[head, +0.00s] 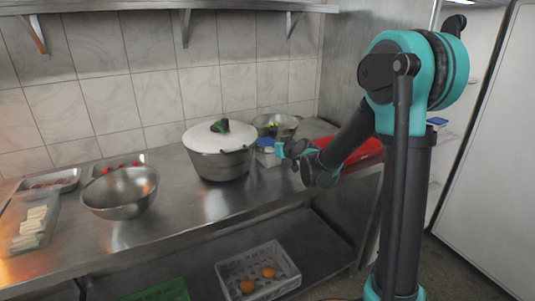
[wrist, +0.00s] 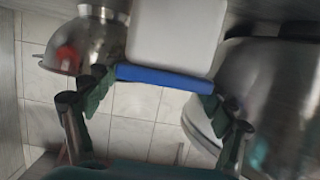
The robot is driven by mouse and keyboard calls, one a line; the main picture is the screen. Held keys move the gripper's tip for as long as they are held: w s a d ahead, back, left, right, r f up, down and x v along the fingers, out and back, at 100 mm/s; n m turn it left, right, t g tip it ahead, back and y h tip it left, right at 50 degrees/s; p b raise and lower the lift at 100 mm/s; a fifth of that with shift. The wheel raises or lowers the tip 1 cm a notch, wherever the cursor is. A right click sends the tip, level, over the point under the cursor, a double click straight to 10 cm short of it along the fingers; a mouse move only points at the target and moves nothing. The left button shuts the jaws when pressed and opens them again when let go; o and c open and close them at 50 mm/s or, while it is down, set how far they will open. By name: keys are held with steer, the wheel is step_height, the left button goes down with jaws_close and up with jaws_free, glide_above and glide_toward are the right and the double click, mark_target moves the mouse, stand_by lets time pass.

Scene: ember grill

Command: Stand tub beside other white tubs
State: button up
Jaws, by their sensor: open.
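A white tub with a blue lid (head: 266,146) stands on the steel counter, between the big pot and the steel bowl behind. In the wrist view its white body (wrist: 175,35) and blue lid edge (wrist: 165,74) lie between the fingertips. My gripper (head: 282,150) is at the tub's right side in the head view. It also shows in the wrist view (wrist: 160,88), with its fingers apart on either side of the lid. I cannot tell whether they touch it. A small blue-topped thing (head: 437,121) is far right, too small to make out. No other white tubs show clearly.
A large pot with a white lid (head: 220,136) stands close left of the tub. A steel bowl (head: 276,125) is behind it, and a red tray (head: 365,153) lies to the right behind my arm. An empty-looking bowl (head: 120,192) and food trays are left. The front counter is clear.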

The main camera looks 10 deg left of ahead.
mark_target(269, 144)
steer(key=x, duration=0.3)
steer(key=shift+a, duration=0.1)
steer(key=c, duration=1.6)
steer(key=shift+r, duration=0.1)
